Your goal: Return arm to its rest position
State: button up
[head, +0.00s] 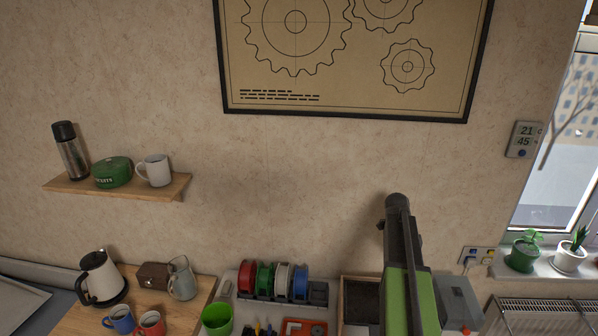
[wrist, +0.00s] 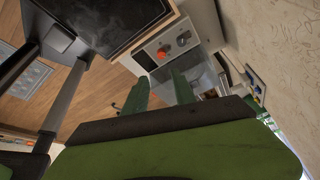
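My arm (head: 410,275), green and black, stands upright in front of the wall at the lower right of the head view. My gripper shows in the wrist view (wrist: 160,88) as two green fingers with a gap between them. It is open, and nothing shows between the fingers. The fingers point toward a grey box with an orange-red knob (wrist: 165,50) and the wooden worktop. I cannot make out the fingers in the head view.
A shelf (head: 115,185) holds a flask, green tin and mug. Below are a kettle (head: 101,278), cups, coloured spools (head: 268,281) and a green cup (head: 217,319). A framed gear picture (head: 350,60) hangs above. Potted plants (head: 524,255) stand at the window.

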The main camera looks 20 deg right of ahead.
jog(key=w+a+f+n+t+b, duration=0.1)
jog(key=w+a+f+n+b, duration=0.15)
jog(key=a, duration=0.95)
jog(key=w+a+f+n+t+b, duration=0.1)
jog(key=w+a+f+n+b, duration=0.2)
jog(key=a, duration=0.9)
jog(key=s+a+f+n+y, duration=0.1)
jog(key=s+a+n, duration=0.1)
jog(key=a+n, duration=0.3)
jog(key=s+a+f+n+y, duration=0.1)
jog(key=s+a+n, duration=0.2)
jog(key=n, duration=0.6)
jog(key=s+a+f+n+t+y+b, duration=0.1)
jog(key=s+a+n, duration=0.1)
jog(key=a+n, duration=0.5)
jog(key=shift+s+a+f, duration=0.15)
jog(key=shift+s+a, duration=0.2)
